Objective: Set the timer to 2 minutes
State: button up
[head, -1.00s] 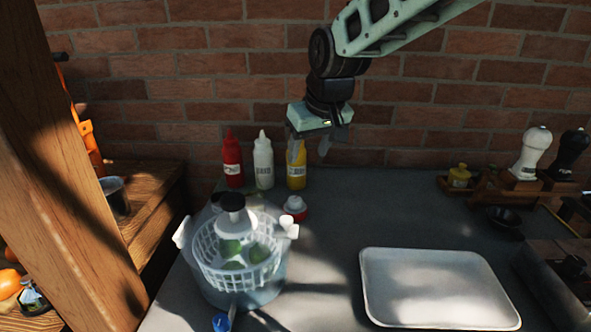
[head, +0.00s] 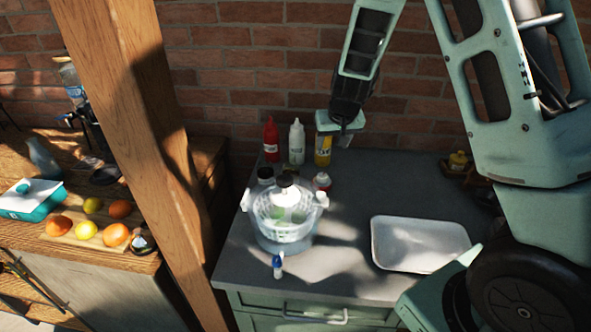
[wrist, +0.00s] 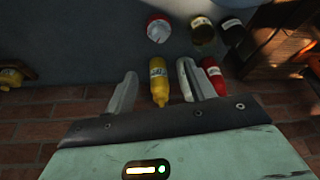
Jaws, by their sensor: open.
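A small round red-and-white item (head: 322,181) stands on the grey counter in front of the bottles. It also shows near the top of the wrist view (wrist: 158,28). It may be the timer, but I cannot make out a dial or a setting. My gripper (head: 340,138) is above the back of the counter, close to the yellow bottle (head: 323,150). In the wrist view my gripper (wrist: 156,82) is open, its fingers apart and empty. The yellow bottle (wrist: 159,80) appears between the fingers but is not gripped.
Red (head: 271,140) and white (head: 297,142) bottles stand left of the yellow one, by the brick wall. A white basket (head: 284,212) in a clear bowl stands in front. A white tray (head: 415,245) lies to the right. A wooden post (head: 150,150) rises at the left.

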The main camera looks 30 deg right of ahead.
aim_at(323, 176)
jog(key=p+x, duration=0.2)
jog(key=x, duration=1.5)
jog(key=shift+f, duration=0.25)
jog(key=c, duration=1)
